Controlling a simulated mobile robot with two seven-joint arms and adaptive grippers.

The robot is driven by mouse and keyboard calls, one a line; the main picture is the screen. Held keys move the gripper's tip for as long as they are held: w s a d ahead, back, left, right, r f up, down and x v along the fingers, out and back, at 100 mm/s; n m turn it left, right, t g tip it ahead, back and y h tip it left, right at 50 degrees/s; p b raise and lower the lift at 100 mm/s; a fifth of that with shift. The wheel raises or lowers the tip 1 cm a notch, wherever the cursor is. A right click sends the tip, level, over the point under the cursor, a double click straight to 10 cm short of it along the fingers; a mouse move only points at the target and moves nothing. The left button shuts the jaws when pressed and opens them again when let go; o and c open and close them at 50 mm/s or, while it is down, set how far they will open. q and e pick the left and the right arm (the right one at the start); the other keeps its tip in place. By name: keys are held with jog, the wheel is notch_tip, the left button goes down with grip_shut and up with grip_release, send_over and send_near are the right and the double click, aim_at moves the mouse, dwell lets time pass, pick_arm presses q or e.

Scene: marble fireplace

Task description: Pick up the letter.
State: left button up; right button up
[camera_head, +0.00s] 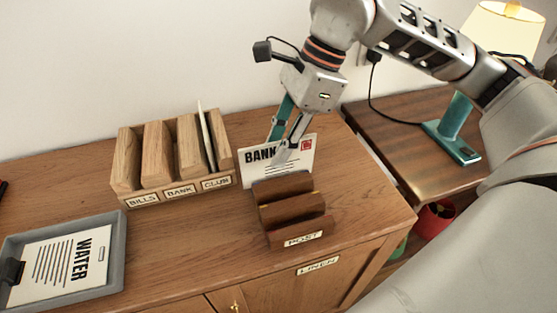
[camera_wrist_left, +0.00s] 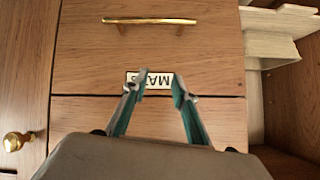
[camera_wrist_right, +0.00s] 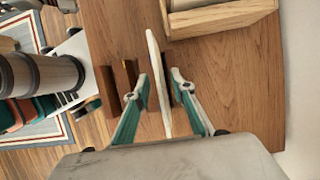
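The letter (camera_head: 305,160), white with "BANK" and a red stamp, stands upright at the back of the dark wooden "POST" rack (camera_head: 278,212) on the cabinet top. In the right wrist view the letter (camera_wrist_right: 156,75) shows edge-on. My right gripper (camera_head: 279,146) comes down over the letter's top. Its fingers (camera_wrist_right: 160,77) are open, one on each side of the letter, with small gaps showing. My left gripper (camera_wrist_left: 159,76) is open and empty in front of a drawer whose label is partly hidden. The letter's lower edge is hidden by the rack.
A wooden sorter (camera_head: 180,188) labelled "BILLS", "BANK" and "CLUB" stands left of the rack; a white envelope (camera_head: 206,136) sticks up from its right part. A grey tray (camera_head: 118,238) holds a "WATER" sheet at the left.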

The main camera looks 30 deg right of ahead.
grip_shut()
dwell(0.4)
